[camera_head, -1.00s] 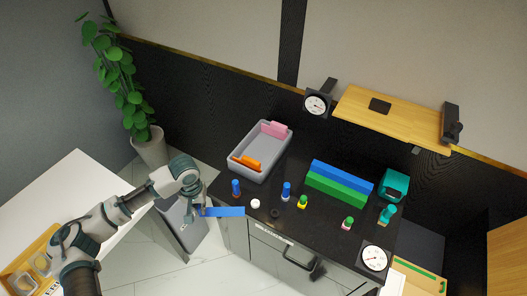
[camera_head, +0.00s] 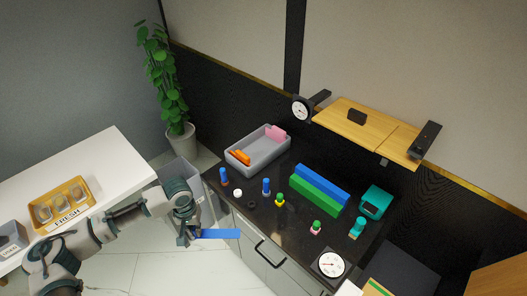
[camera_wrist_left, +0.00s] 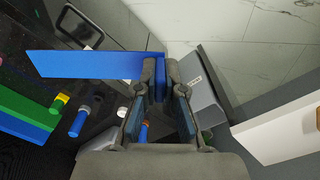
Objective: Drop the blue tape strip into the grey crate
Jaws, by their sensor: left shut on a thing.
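The blue tape strip (camera_head: 222,234) is a flat blue bar, held at one end by my left gripper (camera_head: 188,236). In the left wrist view the strip (camera_wrist_left: 95,65) sticks out to the left from between the fingertips (camera_wrist_left: 162,70). The grey crate (camera_head: 268,160) stands on the dark counter, up and to the right of my left gripper in the head view. A pink piece (camera_head: 276,134) and an orange piece (camera_head: 239,157) lie in it. The strip is in front of the counter edge, apart from the crate. My right gripper is not in view.
Several small coloured pegs, such as a blue one (camera_head: 224,176), stand between crate and counter edge. Blue and green bars (camera_head: 318,190) lie to the right. A grey bin (camera_head: 178,168) stands on the floor. A white table (camera_head: 110,160) is at left.

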